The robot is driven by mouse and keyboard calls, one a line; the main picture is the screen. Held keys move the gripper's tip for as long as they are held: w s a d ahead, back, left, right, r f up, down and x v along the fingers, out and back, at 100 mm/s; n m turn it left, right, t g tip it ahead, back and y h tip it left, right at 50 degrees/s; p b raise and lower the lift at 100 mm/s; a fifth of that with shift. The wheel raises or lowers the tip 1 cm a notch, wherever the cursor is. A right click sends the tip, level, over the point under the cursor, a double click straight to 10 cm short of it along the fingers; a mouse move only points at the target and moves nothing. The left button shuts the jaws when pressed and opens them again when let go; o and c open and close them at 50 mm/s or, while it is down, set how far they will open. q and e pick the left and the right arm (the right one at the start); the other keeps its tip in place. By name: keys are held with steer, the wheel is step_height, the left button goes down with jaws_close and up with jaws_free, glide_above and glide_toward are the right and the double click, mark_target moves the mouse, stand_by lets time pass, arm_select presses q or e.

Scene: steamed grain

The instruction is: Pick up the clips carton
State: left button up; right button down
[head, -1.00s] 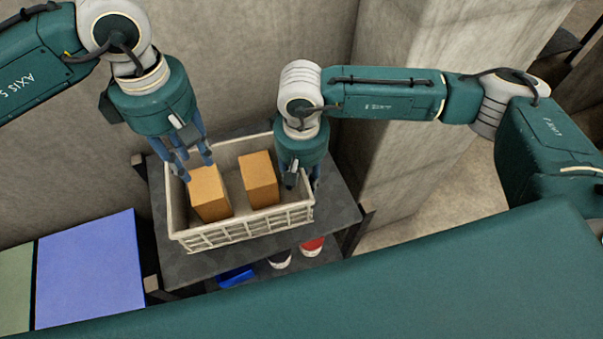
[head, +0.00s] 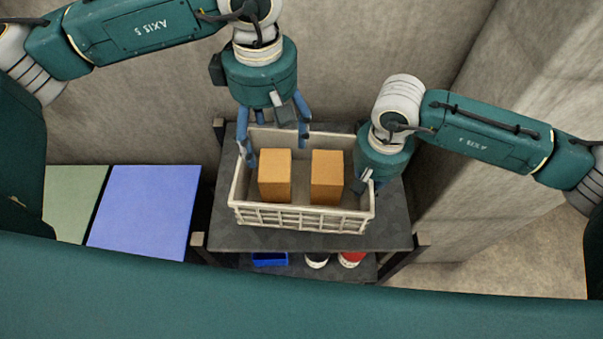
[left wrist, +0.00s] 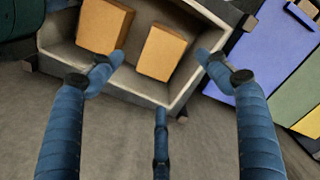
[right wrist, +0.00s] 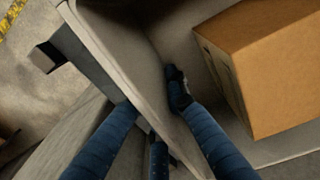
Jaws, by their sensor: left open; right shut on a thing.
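Two plain orange-brown cartons stand upright side by side in a pale crate (head: 300,217): a left one (head: 275,178) and a right one (head: 327,178). I cannot tell which is the clips carton. In the left wrist view the left carton (left wrist: 163,52) is nearer the middle and the right carton (left wrist: 103,25) lies further left. My left gripper (head: 276,150) is open and empty, above the crate's back part behind the left carton. My right gripper (head: 364,183) is shut on the crate's right wall; the right wrist view shows its fingers (right wrist: 155,98) on both sides of the wall.
The crate stands on a dark shelf top (head: 395,220). Below are a blue bin (head: 270,259), a white-rimmed dark item (head: 317,260) and a red-and-white item (head: 352,259). Blue (head: 145,212) and green (head: 72,203) panels lie left. Concrete walls rise behind and right.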

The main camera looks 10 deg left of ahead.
arm_select(q)
steer(key=r+n, duration=0.1)
steer(key=n, duration=0.6)
glide_above(275, 164)
steer(key=f, duration=0.5)
steer(key=shift+d+f, duration=0.25)
steer(key=shift+f, duration=0.05)
steer(key=shift+a+f, duration=0.15)
steer(key=shift+f, duration=1.2)
steer(key=shift+a+f, duration=0.15)
steer(key=shift+f, duration=1.15)
steer(key=c, duration=1.4)
steer(key=shift+o, duration=0.2)
step_height(275, 164, up, 10)
steer(key=shift+r, duration=0.1)
arm_select(e)
steer(key=c, duration=1.7)
jaws_free()
steer(key=shift+r, duration=0.1)
